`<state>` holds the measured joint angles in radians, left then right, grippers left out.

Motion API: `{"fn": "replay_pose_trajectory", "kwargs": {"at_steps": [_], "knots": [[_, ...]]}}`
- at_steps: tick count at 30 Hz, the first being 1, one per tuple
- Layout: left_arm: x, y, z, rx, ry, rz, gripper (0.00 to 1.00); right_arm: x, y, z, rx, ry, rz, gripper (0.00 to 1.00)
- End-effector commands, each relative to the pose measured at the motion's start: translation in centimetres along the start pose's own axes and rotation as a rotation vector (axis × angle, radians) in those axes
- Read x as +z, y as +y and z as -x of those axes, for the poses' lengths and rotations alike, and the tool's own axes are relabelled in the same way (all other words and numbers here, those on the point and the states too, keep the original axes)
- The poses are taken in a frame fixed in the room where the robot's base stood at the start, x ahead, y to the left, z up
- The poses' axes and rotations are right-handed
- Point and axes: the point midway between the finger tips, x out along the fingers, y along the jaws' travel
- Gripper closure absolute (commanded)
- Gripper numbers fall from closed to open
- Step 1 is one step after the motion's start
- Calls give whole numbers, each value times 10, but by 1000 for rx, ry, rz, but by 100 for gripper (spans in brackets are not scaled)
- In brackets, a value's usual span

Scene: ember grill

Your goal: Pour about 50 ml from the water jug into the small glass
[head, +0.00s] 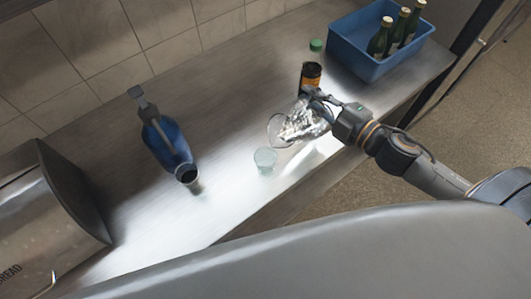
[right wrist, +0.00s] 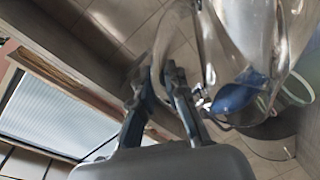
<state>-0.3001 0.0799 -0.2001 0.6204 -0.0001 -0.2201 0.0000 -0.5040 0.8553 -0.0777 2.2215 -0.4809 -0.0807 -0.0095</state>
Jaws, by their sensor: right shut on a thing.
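The water jug (head: 300,122) is clear glass, tilted in the head view with its wide mouth toward the lower left. My right gripper (head: 325,103) is shut on it at its upper right side. In the right wrist view the jug (right wrist: 245,40) fills the upper right, with the gripper fingers (right wrist: 160,100) at its handle. The small glass (head: 265,158) stands on the counter, below and left of the jug mouth, apart from it. I see no clear stream between them, and the water level is hard to tell. My left gripper is not in view.
A blue vessel (head: 168,142) with a grey top is left on the steel counter (head: 225,95). A blue crate (head: 350,50) with green bottles is at back right. A bread box (head: 50,215) is at left.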

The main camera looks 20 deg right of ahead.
Motion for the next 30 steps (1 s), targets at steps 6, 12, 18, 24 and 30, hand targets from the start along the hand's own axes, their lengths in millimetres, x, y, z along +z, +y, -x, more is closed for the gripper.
{"fn": "replay_pose_trajectory", "kwargs": {"at_steps": [6, 12, 18, 24, 30], "knots": [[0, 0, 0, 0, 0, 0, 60, -4, 5, 0, 6, 2, 22, 100], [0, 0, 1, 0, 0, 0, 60, -7, 6, 0, 6, 1, 40, 100], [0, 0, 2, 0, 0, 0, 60, -9, 6, 0, 6, -1, 56, 100], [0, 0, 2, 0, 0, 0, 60, -11, 7, 0, 5, -4, 73, 100], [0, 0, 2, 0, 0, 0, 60, -11, 7, 0, 5, -4, 74, 100]]}}
